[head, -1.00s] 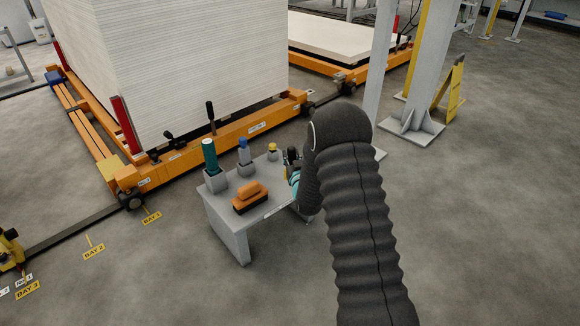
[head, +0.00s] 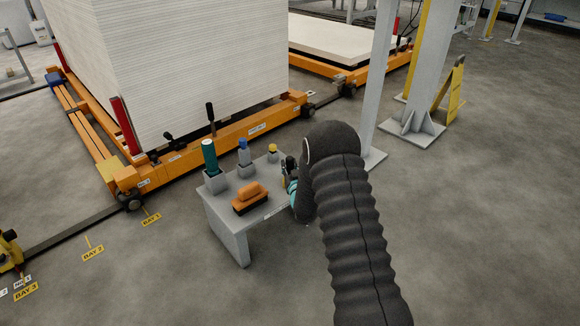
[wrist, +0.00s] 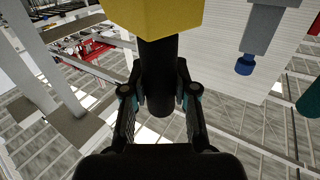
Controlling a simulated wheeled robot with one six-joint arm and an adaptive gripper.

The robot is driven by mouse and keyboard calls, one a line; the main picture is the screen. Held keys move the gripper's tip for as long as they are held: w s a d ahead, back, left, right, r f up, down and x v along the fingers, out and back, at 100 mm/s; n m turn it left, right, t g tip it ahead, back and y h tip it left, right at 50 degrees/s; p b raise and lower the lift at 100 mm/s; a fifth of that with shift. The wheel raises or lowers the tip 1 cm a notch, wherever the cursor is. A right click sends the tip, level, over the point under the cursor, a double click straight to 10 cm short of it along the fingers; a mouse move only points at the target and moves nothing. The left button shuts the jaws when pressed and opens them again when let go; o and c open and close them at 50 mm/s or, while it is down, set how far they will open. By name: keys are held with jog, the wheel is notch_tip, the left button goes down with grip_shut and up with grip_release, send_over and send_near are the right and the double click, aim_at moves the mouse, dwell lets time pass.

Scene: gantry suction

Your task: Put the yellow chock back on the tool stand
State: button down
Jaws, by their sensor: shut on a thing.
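The yellow chock (wrist: 165,14) has a block body and a black handle. In the wrist view, which looks upside down, my gripper (wrist: 160,92) is shut around the handle, and the body is cut off by the top edge. In the head view my gripper (head: 290,175) is at the right end of the grey tool stand (head: 222,200). The black handle top (head: 291,162) shows there, with the body mostly hidden. I cannot tell whether the chock touches the stand.
On the stand are a green cylinder (head: 209,155) and a blue-topped tool (head: 243,152) in grey holders, a small yellow-topped item (head: 272,148) and an orange brush-like block (head: 250,195). An orange cart (head: 230,132) with a white stack stands behind. A grey post (head: 377,85) rises at right.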

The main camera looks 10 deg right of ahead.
jog(key=c, duration=0.9)
grip_release()
jog(key=shift+f, duration=0.1)
